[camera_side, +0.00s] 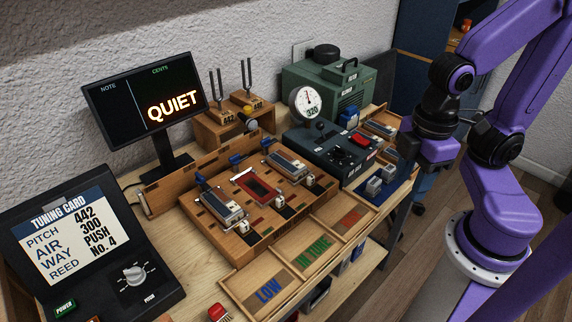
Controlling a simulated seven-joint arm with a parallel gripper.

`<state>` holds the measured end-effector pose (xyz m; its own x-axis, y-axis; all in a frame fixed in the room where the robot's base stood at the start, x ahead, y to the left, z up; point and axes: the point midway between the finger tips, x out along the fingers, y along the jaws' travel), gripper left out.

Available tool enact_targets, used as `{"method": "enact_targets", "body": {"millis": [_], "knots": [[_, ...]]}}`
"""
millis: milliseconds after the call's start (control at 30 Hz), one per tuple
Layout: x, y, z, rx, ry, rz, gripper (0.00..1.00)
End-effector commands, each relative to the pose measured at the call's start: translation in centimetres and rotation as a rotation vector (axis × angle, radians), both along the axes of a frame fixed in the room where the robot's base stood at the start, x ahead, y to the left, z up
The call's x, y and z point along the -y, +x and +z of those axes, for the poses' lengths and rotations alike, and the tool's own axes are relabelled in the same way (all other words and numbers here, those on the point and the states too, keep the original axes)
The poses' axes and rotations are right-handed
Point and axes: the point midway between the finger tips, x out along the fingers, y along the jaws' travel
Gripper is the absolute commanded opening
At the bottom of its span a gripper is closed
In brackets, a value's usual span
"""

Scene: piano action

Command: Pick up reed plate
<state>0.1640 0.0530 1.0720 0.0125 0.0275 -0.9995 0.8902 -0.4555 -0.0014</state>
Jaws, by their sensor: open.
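Reed plates appear as grey, narrow plates on a wooden bench fixture (247,232). One plate (222,206) is at its front left and another (287,165) at its back right. A similar piece (378,127) lies at the right end of the table, close to my gripper. I cannot tell which plate is the task's. My gripper (406,146) is open, pointing down beside the table's right end, right of the blue-grey air box. Its fingertips are small and partly dark, and I see nothing between them.
Sorting trays marked LOW (268,291) and IN TUNE (313,254) line the front. An air box (332,142) with a gauge (308,104) stands at right, before a green machine (335,84). A monitor (143,99) reads QUIET; a tuning card panel (75,245) is at left.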

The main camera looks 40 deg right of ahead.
Motion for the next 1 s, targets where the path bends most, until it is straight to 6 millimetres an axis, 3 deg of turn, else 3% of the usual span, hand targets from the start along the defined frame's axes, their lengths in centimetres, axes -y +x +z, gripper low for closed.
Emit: {"method": "enact_targets", "body": {"millis": [267,300,400,433,767,867,1000], "knots": [[0.0,0.0,0.0,0.000,0.000,0.000,0.42],[0.0,0.0,0.0,0.000,0.000,0.000,0.45],[0.0,0.0,0.0,0.000,0.000,0.000,0.78],[0.0,0.0,0.0,0.000,0.000,0.000,0.83],[-0.2,0.4,0.1,0.000,0.000,-0.014,0.83],[-0.8,1.6,0.4,-0.002,-0.001,-0.060,0.83],[-2.2,5.0,1.1,-0.004,-0.004,-0.184,0.83]]}}
